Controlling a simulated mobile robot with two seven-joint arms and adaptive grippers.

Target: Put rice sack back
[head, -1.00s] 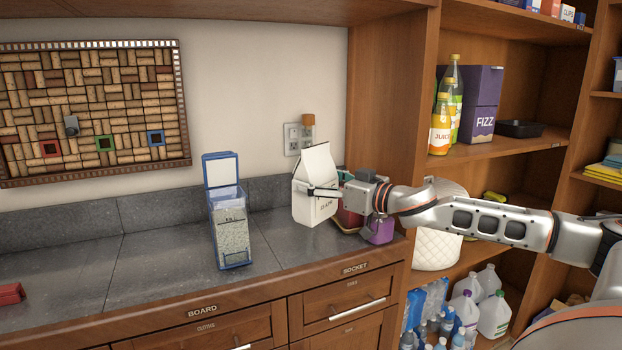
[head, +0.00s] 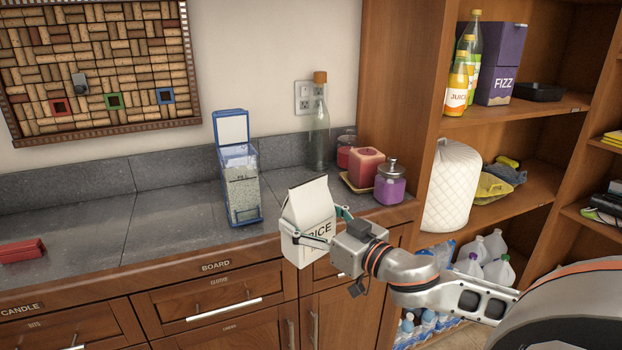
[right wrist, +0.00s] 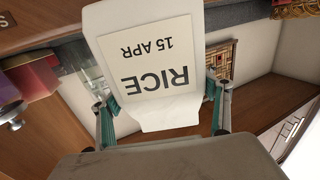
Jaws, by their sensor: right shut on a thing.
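The white rice sack (head: 308,212) is held by my right gripper (head: 322,228), in front of the counter's front edge in the head view. The sack is roughly upright, with its lettering partly hidden by the gripper. In the right wrist view the sack (right wrist: 150,60) shows a RICE 15 APR label upside down, between the two fingers of the right gripper (right wrist: 165,112). My left gripper is not in view. A clear dispenser with a blue frame (head: 242,190) stands on the counter behind and left of the sack, holding pale grains.
A glass bottle (head: 319,135), a red candle (head: 366,167) and a purple jar (head: 390,184) stand at the counter's right end. The shelf unit (head: 515,115) to the right holds drinks and jugs. The counter's left-middle (head: 150,215) is clear.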

